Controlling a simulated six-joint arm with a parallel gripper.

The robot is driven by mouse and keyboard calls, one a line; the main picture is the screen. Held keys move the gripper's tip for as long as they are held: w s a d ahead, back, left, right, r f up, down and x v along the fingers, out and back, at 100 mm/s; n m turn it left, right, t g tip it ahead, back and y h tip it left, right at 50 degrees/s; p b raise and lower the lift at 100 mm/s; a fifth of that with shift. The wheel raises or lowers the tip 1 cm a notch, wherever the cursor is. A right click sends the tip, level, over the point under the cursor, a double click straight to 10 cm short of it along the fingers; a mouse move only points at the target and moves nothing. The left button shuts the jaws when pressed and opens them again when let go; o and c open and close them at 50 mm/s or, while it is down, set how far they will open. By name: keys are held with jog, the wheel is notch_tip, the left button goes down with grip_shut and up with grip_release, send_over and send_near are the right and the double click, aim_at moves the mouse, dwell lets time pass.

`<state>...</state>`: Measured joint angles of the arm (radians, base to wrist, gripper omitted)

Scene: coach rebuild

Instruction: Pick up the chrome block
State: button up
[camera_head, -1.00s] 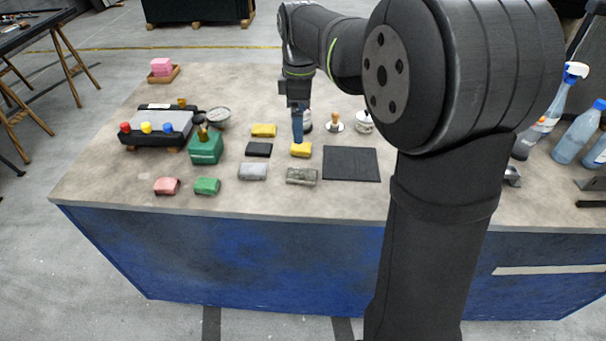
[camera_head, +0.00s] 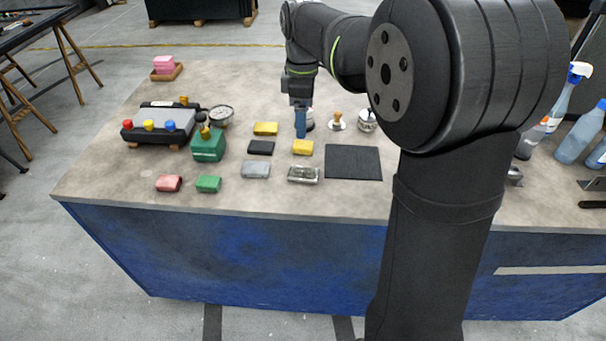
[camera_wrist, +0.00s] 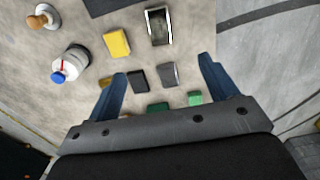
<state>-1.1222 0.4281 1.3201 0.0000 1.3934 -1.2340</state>
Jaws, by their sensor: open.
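The chrome block (camera_head: 303,174) lies on the bench at the front of the block group, with a mirror-like top. In the wrist view the chrome block (camera_wrist: 158,26) shows near the top, beyond the fingertips and apart from them. My gripper (camera_head: 300,136) points down behind the yellow block (camera_head: 303,147), farther back than the chrome block. In the wrist view my gripper (camera_wrist: 162,68) has its blue fingers spread wide with nothing held between them.
A grey block (camera_head: 256,169) and a black block (camera_head: 261,147) lie left of the chrome block. A dark mat (camera_head: 353,162) lies right of it. Red and green (camera_head: 208,184) blocks sit front left. A green box (camera_head: 207,146) stands left. Bottles (camera_head: 580,132) stand far right.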

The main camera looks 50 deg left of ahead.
jog(key=shift+c, duration=0.3)
jog(key=m, duration=0.1)
send_over(304, 172)
jog(key=f, duration=1.2)
jog(key=shift+w+a, duration=0.1)
jog(key=shift+w, duration=0.25)
jog(key=shift+s+f, duration=0.2)
jog(key=shift+f, duration=1.2)
jog(key=shift+s+f, duration=0.2)
jog(key=shift+f, duration=1.2)
jog(key=c, duration=1.2)
